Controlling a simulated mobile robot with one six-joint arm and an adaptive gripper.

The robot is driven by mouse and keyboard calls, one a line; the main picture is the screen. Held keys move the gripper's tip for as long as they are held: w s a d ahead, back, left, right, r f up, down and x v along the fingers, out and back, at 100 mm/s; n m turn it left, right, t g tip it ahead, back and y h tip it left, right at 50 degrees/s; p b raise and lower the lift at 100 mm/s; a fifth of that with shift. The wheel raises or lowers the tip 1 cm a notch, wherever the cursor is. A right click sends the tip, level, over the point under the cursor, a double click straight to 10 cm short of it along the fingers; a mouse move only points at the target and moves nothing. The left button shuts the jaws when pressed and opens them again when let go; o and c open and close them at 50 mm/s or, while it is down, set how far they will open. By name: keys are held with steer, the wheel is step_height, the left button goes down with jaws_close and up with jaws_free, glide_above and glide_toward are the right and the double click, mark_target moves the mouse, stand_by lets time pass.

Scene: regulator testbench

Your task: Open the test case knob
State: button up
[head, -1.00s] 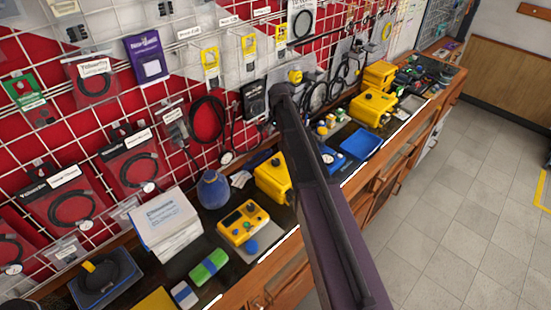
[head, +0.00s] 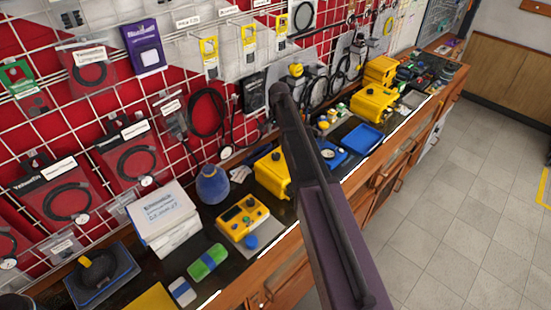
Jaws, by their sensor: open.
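A yellow test unit (head: 243,218) with small knobs or buttons on its top lies on the dark counter, left of my arm. A yellow case (head: 271,172) stands just behind it, partly hidden by my arm. Another yellow case (head: 374,103) stands farther along the counter, right of my arm. I cannot tell which of these is the test case, and no knob is clear enough to tell its position. My arm rises from the bottom of the picture across the counter's front edge. My gripper does not show.
A blue tray (head: 362,139), white boxes (head: 162,218), a green block (head: 208,262) and a dark blue rounded object (head: 212,184) crowd the counter. A wire rack (head: 120,95) of hanging cables and packets stands behind. The tiled floor (head: 460,190) at right is clear.

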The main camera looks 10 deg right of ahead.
mark_target(276, 155)
steer(key=shift+w+a+f+b, duration=0.1)
steer(key=shift+f+b, duration=2.5)
steer(key=shift+f, duration=0.15)
steer(key=shift+w+a+f+b, duration=0.1)
steer(key=shift+f+b, duration=2.45)
steer(key=shift+f, duration=0.15)
